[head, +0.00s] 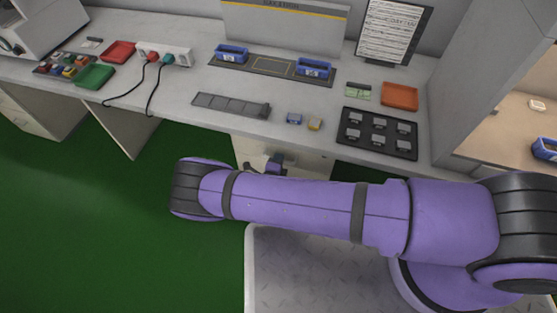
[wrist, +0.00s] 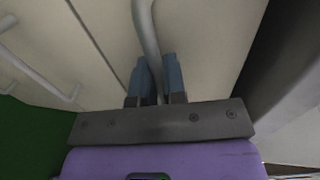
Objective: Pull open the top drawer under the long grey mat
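The long grey mat (head: 231,105) lies near the counter's front edge, with a pale drawer cabinet (head: 312,162) below it. My gripper (head: 268,163) is at that cabinet's front, partly hidden behind my purple arm in the head view. In the wrist view, the two blue-grey fingers of my gripper (wrist: 157,78) sit on either side of a grey bar handle (wrist: 147,25). The fingers look closed against the handle. The pale drawer front (wrist: 110,30) behind it shows no clear open gap. The lower cabinet is hidden by my arm.
More bar handles (wrist: 42,76) show at the left in the wrist view. A dark panel (wrist: 268,60) stands close on the right. Green floor (head: 130,220) is clear at left.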

